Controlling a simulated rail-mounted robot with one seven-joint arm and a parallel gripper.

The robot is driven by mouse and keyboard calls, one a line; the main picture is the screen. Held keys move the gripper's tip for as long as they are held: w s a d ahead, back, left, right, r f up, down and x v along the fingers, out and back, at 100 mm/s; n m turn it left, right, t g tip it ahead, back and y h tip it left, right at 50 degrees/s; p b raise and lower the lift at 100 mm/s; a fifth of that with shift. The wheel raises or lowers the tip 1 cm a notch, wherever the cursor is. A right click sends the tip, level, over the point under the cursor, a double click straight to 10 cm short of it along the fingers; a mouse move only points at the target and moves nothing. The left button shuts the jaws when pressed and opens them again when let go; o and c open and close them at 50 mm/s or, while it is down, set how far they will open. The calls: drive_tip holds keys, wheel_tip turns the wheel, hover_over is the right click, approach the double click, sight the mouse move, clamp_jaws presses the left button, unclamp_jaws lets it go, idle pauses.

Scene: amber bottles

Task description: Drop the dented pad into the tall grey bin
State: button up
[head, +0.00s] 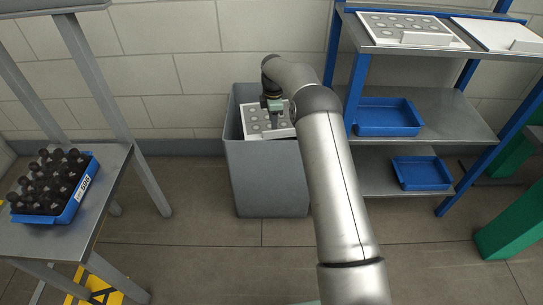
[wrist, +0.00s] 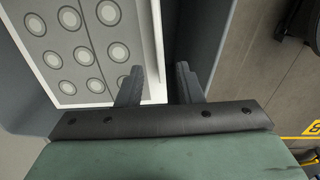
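The tall grey bin (head: 268,180) stands on the floor in the middle of the head view. A white-edged grey pad with rows of round marks (head: 254,122) is at the bin's mouth. In the wrist view the pad (wrist: 75,45) fills the upper left, with bin walls around it. I cannot make out a dent. My gripper (head: 273,108) is over the bin, pointing down. In the wrist view its fingers (wrist: 158,78) are apart. The pad's white edge lies between them, with a gap to the right finger. My gripper hides part of the pad.
A metal shelf with blue posts stands right of the bin. Its top holds a similar pad (head: 405,25) and a plain white piece (head: 497,32); blue trays (head: 388,117) sit below. A table at left holds a blue crate (head: 75,205) of dark bottles (head: 50,180).

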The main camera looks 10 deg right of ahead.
wheel_tip(320, 180, up, 18)
drive_tip(key=p, duration=0.4)
drive_tip(key=shift+f, duration=0.25)
idle(0.3)
